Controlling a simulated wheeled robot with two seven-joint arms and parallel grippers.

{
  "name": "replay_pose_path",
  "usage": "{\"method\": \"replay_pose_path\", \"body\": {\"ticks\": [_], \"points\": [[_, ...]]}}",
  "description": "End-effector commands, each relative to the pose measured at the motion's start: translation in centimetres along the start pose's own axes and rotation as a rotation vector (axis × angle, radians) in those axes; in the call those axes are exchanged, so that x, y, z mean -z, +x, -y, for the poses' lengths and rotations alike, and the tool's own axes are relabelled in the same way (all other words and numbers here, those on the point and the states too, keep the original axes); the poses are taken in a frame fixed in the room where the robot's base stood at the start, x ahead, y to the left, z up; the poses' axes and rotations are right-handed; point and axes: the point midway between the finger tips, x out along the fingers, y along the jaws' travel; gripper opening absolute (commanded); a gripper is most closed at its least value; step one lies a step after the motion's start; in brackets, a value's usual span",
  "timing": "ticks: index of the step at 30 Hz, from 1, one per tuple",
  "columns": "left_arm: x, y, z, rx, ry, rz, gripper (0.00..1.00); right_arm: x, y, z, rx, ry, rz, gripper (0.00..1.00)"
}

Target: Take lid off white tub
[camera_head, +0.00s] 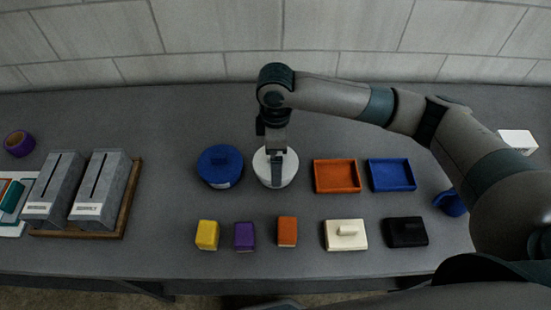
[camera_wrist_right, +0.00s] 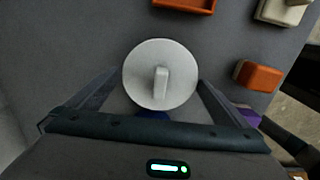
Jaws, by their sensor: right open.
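The white tub (camera_head: 287,180) stands on the grey table, right of a blue lidded tub (camera_head: 213,166). Its round white lid with a raised bar handle shows from above in the wrist view (camera_wrist_right: 140,75). My right gripper (camera_head: 276,172) is over the white tub, pointing down. In the wrist view its fingers (camera_wrist_right: 157,92) are spread wide, one on each side of the lid, with nothing between them gripped. The head view cannot show whether the fingertips touch the lid. My left gripper is not in view.
An orange tray (camera_head: 337,189) and a blue tray (camera_head: 414,187) lie to the right. Yellow (camera_head: 207,235), purple (camera_head: 244,237) and orange (camera_head: 287,231) blocks, a cream lid (camera_head: 345,245) and a black lid (camera_head: 405,242) line the front. Grey slotted boxes (camera_head: 102,175) stand left.

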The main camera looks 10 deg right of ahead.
Motion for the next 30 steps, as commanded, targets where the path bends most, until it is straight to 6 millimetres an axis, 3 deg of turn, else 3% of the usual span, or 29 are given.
{"method": "replay_pose_path", "body": {"ticks": [8, 12, 23, 30], "points": [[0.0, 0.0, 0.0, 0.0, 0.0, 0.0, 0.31, 0.0, 0.0, 0.0, 0.0, 0.0, 0.0, 1.0], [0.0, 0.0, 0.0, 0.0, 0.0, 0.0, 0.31, 0.0, 0.0, 0.0, 0.0, 0.0, 0.0, 0.73], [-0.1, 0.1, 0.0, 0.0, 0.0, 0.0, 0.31, 0.1, -0.2, 0.0, -0.001, 0.0, -0.001, 0.73], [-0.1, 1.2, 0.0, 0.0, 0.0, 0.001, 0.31, 0.1, -2.0, -0.1, -0.004, 0.0, -0.003, 0.73]]}}
